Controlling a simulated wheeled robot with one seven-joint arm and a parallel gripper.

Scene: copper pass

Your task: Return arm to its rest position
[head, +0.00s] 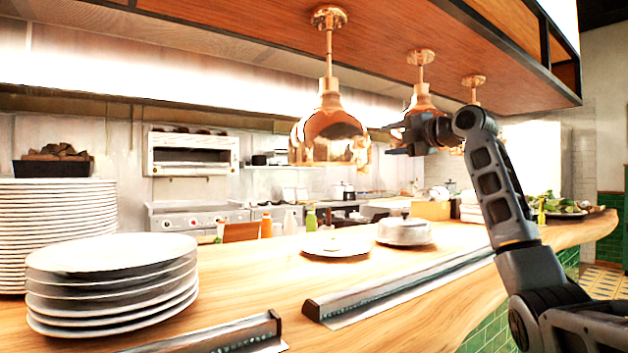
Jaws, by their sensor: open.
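My gripper (397,138) is raised in the air above the right part of the wooden counter (420,310), in front of the copper lamps. It points to the left and holds nothing that I can see. My arm comes up from the lower right corner, bends at the top and turns left to the gripper. The gripper appears close to the second copper lamp (423,98) in the picture; I cannot tell the gap in depth.
Copper lamps hang from the wooden canopy, the nearest lamp (331,135) left of my gripper. Below stand a domed metal lid (404,231) and a white plate (337,243). Plate stacks (110,262) fill the counter's left. Metal rails (400,284) lie along the front.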

